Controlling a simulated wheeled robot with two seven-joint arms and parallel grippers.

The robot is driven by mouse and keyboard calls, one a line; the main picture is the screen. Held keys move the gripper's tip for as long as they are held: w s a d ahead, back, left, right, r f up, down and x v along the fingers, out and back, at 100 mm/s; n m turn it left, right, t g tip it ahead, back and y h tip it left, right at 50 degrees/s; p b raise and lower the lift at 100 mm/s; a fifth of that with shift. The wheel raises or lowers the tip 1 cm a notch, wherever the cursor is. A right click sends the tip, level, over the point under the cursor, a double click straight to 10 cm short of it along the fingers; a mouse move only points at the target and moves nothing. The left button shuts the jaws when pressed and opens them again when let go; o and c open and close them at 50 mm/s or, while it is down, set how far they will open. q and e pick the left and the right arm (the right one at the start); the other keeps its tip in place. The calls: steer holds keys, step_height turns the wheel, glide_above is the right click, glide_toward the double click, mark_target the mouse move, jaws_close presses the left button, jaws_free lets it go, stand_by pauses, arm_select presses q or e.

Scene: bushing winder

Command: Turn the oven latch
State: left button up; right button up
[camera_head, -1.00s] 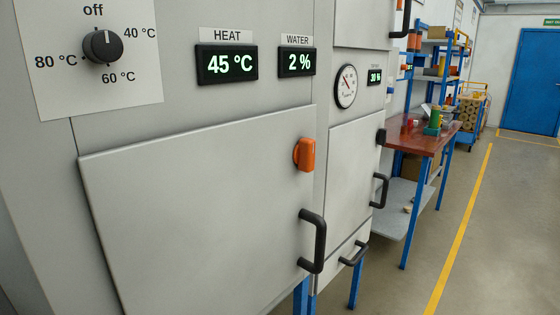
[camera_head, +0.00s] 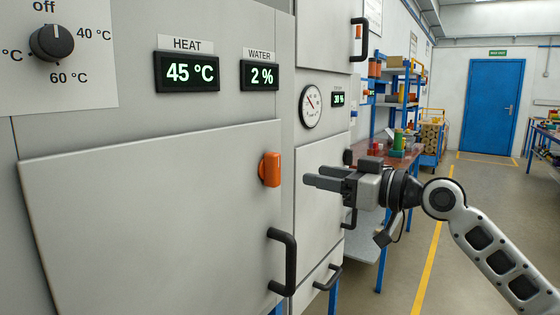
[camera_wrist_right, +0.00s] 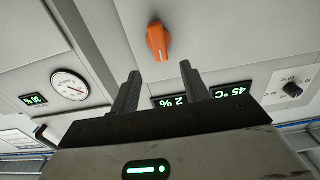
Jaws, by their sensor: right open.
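The orange oven latch (camera_head: 270,169) sits at the upper right edge of the closed grey oven door (camera_head: 150,215), above the black door handle (camera_head: 283,262). It looks upright in the head view. My right gripper (camera_head: 324,179) is to the right of the latch, level with it and apart from it, with its fingers pointing left. In the right wrist view the open, empty fingers (camera_wrist_right: 162,92) show below the latch (camera_wrist_right: 158,41), with nothing between them. My left gripper is not in view.
The HEAT display (camera_head: 187,72) reads 45 °C and the WATER display (camera_head: 260,75) reads 2 %. A black dial (camera_head: 52,43) is at upper left. A second cabinet with a round gauge (camera_head: 311,106) and a workbench (camera_head: 376,163) stand behind my right gripper.

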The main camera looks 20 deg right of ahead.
mark_target(278, 168)
steer(key=p+x, duration=0.2)
steer(key=x, duration=0.8)
steer(key=shift+w+p, duration=0.1)
steer(key=shift+p, duration=0.2)
steer(key=c, duration=1)
